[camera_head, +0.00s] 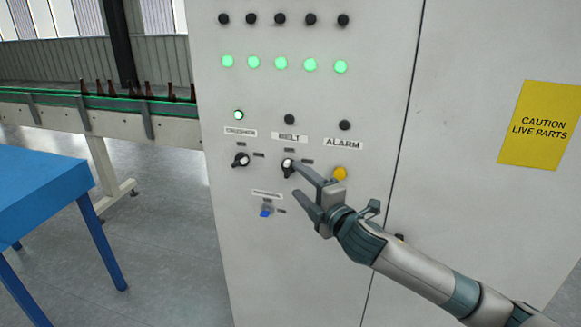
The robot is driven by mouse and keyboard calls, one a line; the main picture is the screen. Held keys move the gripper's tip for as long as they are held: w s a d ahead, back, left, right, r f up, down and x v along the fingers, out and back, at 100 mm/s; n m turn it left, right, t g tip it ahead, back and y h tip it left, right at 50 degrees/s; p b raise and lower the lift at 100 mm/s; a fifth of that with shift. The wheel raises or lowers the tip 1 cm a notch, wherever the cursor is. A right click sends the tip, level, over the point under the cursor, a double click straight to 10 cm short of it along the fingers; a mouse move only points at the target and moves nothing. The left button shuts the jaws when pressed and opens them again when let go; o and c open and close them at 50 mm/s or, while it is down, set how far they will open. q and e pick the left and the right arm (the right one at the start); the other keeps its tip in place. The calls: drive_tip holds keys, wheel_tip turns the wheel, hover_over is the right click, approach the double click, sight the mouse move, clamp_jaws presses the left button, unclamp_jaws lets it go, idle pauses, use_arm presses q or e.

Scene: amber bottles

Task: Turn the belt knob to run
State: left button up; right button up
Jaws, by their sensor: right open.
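The belt knob (287,168) is a small black rotary knob with a pale mark, on the grey control cabinet (400,100) under the BELT label (289,136). My right gripper (299,180) is open in front of the panel. Its upper finger reaches to the right side of the belt knob; whether it touches cannot be told. Its lower finger is below and to the right of the knob. The lamp (289,119) above the BELT label is dark. My left gripper is not in view.
The crusher knob (240,160) sits left of the belt knob, under a lit green lamp (238,115). A yellow alarm button (340,173) is close right, and a blue switch (265,212) is below. A conveyor (120,115) with brown bottles and a blue table (45,195) stand left.

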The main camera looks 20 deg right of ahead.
sight(288, 172)
drive_tip(key=shift+w+a+p, duration=0.2)
drive_tip(key=shift+w+p, duration=0.1)
drive_tip(key=shift+w, duration=0.65)
drive_tip(key=shift+w+a+p, duration=0.15)
drive_tip(key=shift+w+p, duration=0.2)
drive_tip(key=shift+w, duration=0.55)
drive_tip(key=shift+w+a+p, duration=0.2)
drive_tip(key=shift+w+p, duration=0.1)
drive_tip(key=shift+w, duration=0.65)
drive_tip(key=c, duration=1)
